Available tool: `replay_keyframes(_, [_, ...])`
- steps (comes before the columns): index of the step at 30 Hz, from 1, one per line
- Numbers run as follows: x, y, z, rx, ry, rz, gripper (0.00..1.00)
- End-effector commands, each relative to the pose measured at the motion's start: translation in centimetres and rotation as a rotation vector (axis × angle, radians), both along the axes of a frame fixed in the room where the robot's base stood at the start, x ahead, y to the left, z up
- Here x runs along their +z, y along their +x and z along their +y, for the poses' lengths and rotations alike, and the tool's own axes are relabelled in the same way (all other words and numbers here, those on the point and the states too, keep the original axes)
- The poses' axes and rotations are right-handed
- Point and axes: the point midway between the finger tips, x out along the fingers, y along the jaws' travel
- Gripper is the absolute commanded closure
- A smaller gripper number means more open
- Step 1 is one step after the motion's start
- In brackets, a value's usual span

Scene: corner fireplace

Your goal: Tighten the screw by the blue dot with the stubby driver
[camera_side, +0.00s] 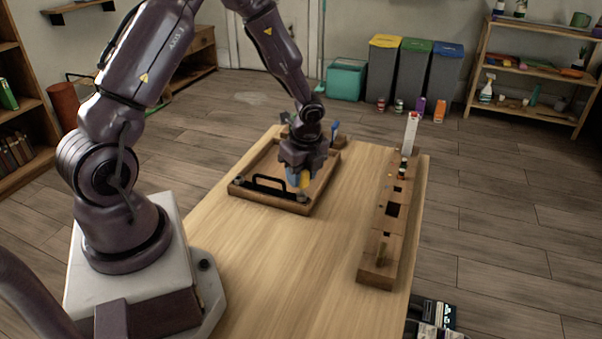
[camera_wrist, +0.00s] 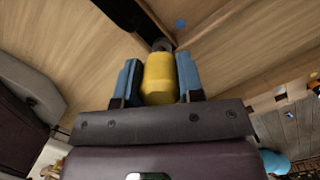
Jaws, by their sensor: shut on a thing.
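My gripper (camera_side: 299,180) is shut on the stubby driver, whose yellow handle (camera_wrist: 160,78) sits between the two blue finger pads in the wrist view. The yellow handle (camera_side: 304,179) also shows below the jaws in the side view. The driver points down at a corner of the wooden frame (camera_side: 268,203). A dark grey round piece (camera_wrist: 162,45) shows just beyond the handle; I cannot tell whether it is the driver's shank or the screw. The blue dot (camera_wrist: 181,23) is on the wood just beyond it. Contact between driver and screw is hidden.
A long wooden rack (camera_side: 377,265) with holes and several small items stands at the table's right. A blue-topped item (camera_side: 336,127) stands behind my gripper. The table's front (camera_side: 280,275) is clear.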

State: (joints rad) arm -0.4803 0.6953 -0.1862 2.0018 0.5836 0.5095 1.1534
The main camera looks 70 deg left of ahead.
Motion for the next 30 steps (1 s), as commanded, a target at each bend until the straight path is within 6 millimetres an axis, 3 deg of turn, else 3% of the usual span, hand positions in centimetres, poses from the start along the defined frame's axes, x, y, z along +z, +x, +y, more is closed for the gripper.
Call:
replay_keyframes(6, [0.0, -0.1, 0.0, -0.003, -0.001, 0.003, 0.84])
replay_keyframes(12, [0.1, -0.1, 0.0, 0.136, 0.001, 0.001, 0.84])
replay_keyframes(30, [3.1, 0.0, 0.1, 0.133, 0.001, 0.000, 0.84])
